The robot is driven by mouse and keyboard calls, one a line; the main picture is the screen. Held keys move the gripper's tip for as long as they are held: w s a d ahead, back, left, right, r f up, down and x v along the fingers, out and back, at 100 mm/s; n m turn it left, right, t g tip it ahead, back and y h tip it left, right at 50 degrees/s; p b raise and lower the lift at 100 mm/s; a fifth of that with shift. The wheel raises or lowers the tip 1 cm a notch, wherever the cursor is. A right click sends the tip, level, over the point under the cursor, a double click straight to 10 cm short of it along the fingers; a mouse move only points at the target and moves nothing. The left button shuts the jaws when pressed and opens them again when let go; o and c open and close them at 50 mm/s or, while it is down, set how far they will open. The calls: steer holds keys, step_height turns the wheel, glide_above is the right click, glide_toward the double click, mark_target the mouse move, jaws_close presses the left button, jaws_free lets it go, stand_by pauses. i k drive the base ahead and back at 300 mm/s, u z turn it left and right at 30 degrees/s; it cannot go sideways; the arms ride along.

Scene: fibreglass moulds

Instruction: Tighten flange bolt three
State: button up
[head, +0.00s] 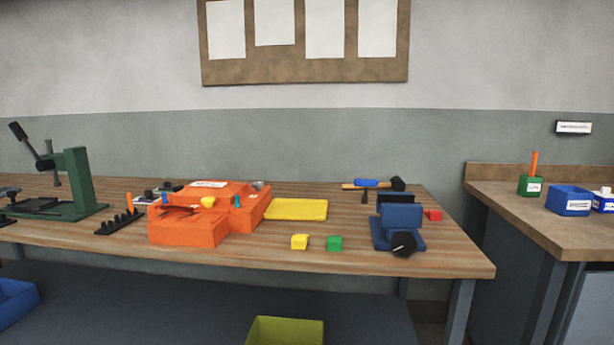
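An orange mould (188,232) sits on the wooden workbench, left of centre in the head view. It has a white label (209,184) on its raised back part. A yellow round piece (208,202) and a small teal upright piece (237,201) show on its top. A small blue upright piece (165,198) shows at its left. These are too small to tell whether any is a flange bolt, and no bolt numbers can be read. My gripper is not in view.
A green press (76,180), a black rack (118,222), a yellow tray (297,209), a yellow block (299,242), a green block (335,243), a blue vice (398,225) and a mallet (366,183) share the workbench (430,258). A second bench (515,230) with bins stands right.

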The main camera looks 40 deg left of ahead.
mark_target(258, 185)
steer(key=z, duration=0.2)
steer(key=k, duration=1.2)
steer(key=u, duration=1.75)
steer(key=i, duration=1)
